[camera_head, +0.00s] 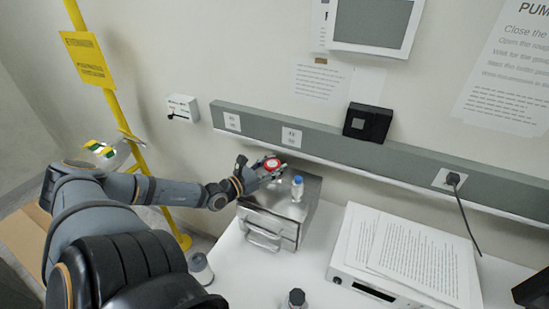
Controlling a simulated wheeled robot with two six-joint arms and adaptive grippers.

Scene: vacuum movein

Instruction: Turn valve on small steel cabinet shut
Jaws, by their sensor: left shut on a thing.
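The small steel cabinet (304,219) stands on the white bench against the wall, its handle and front toward me. A red and white round valve knob (272,163) shows at the cabinet's back left top. My left gripper (267,171) reaches in from the left and is shut on the valve knob, with its fingers partly hiding it. How far the valve is turned cannot be told. A small blue-capped bottle (297,188) stands on the cabinet top, just right of the gripper. My right gripper is not in view.
A white device (345,262) with printed sheets on it stands right of the cabinet. A dark-capped bottle (295,299) is at the front and a clear one (200,268) at the left. A yellow pole (113,105) stands behind my left arm. Bare bench lies before the cabinet.

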